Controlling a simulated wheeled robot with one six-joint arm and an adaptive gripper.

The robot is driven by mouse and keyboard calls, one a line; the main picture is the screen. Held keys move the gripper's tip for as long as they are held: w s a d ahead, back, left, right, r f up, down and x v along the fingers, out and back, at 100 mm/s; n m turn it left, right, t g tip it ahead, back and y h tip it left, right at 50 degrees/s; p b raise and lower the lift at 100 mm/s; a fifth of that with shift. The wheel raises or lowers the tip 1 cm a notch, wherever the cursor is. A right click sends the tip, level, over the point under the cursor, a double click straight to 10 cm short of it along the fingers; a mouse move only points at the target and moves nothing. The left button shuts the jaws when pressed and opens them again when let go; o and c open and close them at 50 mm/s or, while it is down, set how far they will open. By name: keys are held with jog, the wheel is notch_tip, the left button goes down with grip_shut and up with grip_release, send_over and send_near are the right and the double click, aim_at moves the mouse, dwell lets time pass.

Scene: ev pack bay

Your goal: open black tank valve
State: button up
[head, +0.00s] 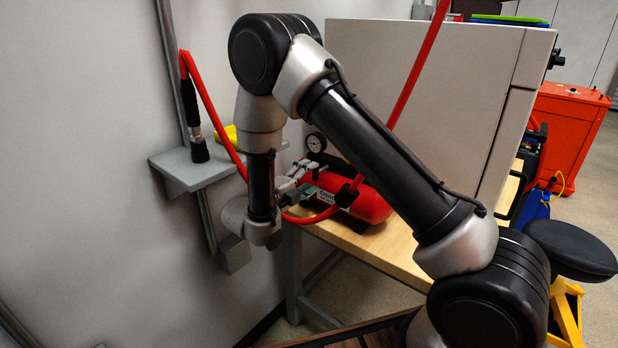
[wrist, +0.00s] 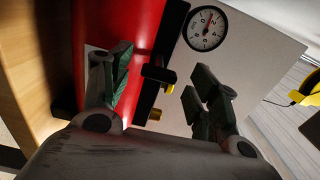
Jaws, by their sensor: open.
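The black tank valve (wrist: 158,74) shows in the wrist view as a small black handle with brass-coloured fittings, beside the red tank (wrist: 118,30). My gripper (wrist: 160,70) is open, with one green-padded finger on each side of the valve in this view. I see a gap between each finger and the handle; whether the fingers are level with it in depth I cannot tell. In the head view my gripper (head: 308,178) is at the left end of the red tank (head: 372,207), and the valve is hidden there.
A round pressure gauge (wrist: 205,28) sits close beyond the fingers. The tank lies on a wooden table (head: 395,248) with a red hose (head: 410,85) passing by it. A grey wall shelf (head: 205,172) is at the left, and a large pale cabinet (head: 430,90) stands behind.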

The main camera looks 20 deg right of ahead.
jog(key=v, duration=1.1)
jog(key=shift+a, duration=0.1)
